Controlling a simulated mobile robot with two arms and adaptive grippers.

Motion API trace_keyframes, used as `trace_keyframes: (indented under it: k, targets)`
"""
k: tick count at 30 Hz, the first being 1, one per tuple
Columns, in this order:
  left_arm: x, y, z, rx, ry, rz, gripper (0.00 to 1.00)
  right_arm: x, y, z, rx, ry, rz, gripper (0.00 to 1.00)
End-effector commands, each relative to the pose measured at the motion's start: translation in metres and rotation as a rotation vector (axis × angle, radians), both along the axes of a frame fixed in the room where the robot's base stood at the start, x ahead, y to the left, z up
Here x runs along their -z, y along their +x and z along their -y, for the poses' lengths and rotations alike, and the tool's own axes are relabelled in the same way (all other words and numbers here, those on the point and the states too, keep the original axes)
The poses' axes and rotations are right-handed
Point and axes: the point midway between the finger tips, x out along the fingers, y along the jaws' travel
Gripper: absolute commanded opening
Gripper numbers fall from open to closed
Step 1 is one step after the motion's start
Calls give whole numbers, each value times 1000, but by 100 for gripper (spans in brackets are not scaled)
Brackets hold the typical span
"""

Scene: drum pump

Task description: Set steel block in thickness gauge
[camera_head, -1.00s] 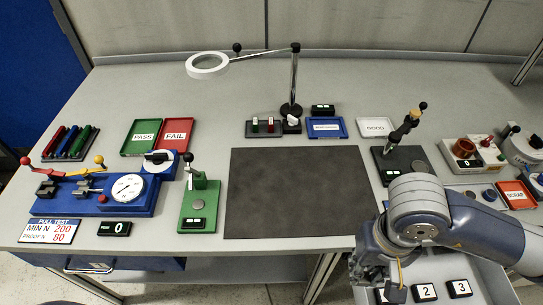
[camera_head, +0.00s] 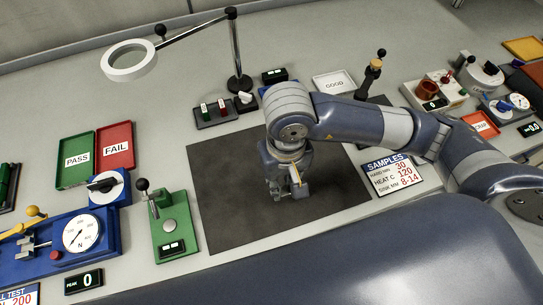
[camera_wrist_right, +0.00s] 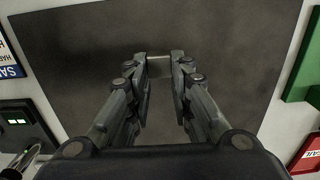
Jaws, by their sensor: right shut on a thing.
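A small grey steel block (camera_wrist_right: 160,68) sits between the fingertips of my right gripper in the right wrist view. My right gripper (camera_head: 287,192) is shut on it, above the dark mat in the head view; its fingers also show in the wrist view (camera_wrist_right: 160,75). The block is mostly hidden by the fingers. What looks like the thickness gauge (camera_head: 172,222) is a green stand with a lever, a round plate and a small display. It stands left of the mat, apart from my gripper. My left gripper is out of view.
The dark mat (camera_head: 225,205) is bare around my gripper. Green PASS (camera_head: 75,175) and red FAIL (camera_head: 117,160) trays lie at the left. A ring magnifier (camera_head: 130,60) stands behind.

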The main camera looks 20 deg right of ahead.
Motion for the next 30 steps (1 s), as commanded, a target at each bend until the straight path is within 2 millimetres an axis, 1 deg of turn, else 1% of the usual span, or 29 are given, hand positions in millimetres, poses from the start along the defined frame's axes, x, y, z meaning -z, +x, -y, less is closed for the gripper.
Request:
trace_keyframes:
  k: [1,6,9,12,17,24,27,30]
  targets:
    - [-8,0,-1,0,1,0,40,-3,11,1,6,-1,-3,0]
    - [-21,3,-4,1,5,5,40,1,48,2,5,0,-1,0]
    - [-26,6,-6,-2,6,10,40,3,66,3,3,1,-1,0]
    - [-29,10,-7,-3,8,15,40,5,77,4,2,0,-1,0]
    - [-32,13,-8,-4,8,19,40,10,83,4,0,1,-2,0]
    - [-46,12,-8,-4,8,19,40,36,83,4,1,0,-4,0]
    - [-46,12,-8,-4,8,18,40,42,83,4,-1,1,-1,0]
    - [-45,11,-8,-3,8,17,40,43,83,4,-1,0,1,0]
